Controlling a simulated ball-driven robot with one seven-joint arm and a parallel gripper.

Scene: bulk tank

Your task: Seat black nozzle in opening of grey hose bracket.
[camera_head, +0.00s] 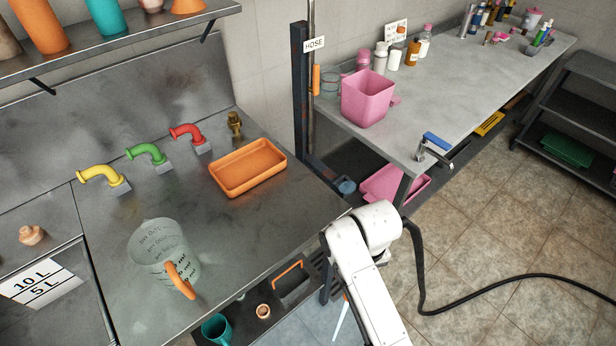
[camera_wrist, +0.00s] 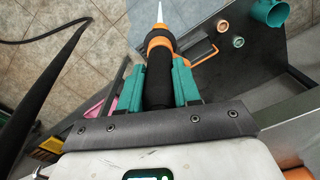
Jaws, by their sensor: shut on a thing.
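My gripper (camera_wrist: 162,65) has teal fingers and is shut on the black nozzle (camera_wrist: 159,78). The nozzle has an orange collar and a thin white tip, which points away from my wrist. I cannot make out the grey bracket's opening for certain in either view.
A black hose (camera_head: 520,280) runs over the floor to the right. The steel counter (camera_head: 230,225) on the left holds an orange tray (camera_head: 248,166) and a clear jug (camera_head: 165,255). A pink bin (camera_head: 367,98) stands on the right-hand table. A dark shelf (camera_head: 250,318) lies below the counter.

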